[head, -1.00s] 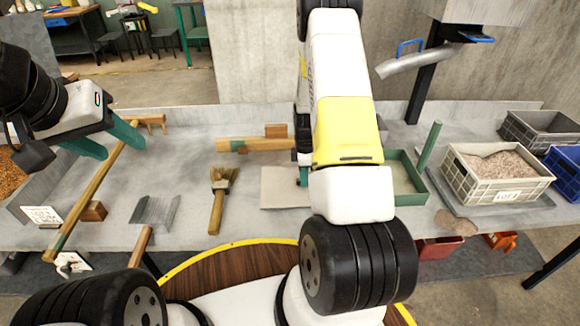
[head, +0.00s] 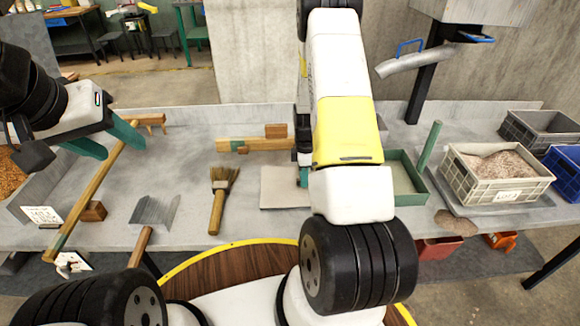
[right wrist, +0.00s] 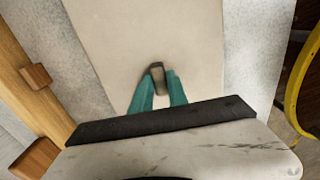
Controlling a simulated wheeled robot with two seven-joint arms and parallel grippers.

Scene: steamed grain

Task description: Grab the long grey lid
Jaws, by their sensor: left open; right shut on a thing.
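The long grey lid (head: 284,188) is a flat pale panel on the table, partly hidden behind my right arm in the head view. In the right wrist view the lid (right wrist: 150,40) runs away from the gripper and has a small dark knob (right wrist: 157,76) on top. The green fingers of my right gripper (right wrist: 158,90) are closed on this knob, one on each side. In the head view only a bit of the right gripper (head: 303,177) shows beside my arm. My left gripper (head: 118,146) is open and empty at the left, above a long wooden bar.
A wooden beam with blocks (head: 250,145) lies behind the lid. A brush (head: 218,195) lies to its left. A green tray (head: 405,180) is to its right, then a grain crate (head: 485,190). The table between brush and lid is clear.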

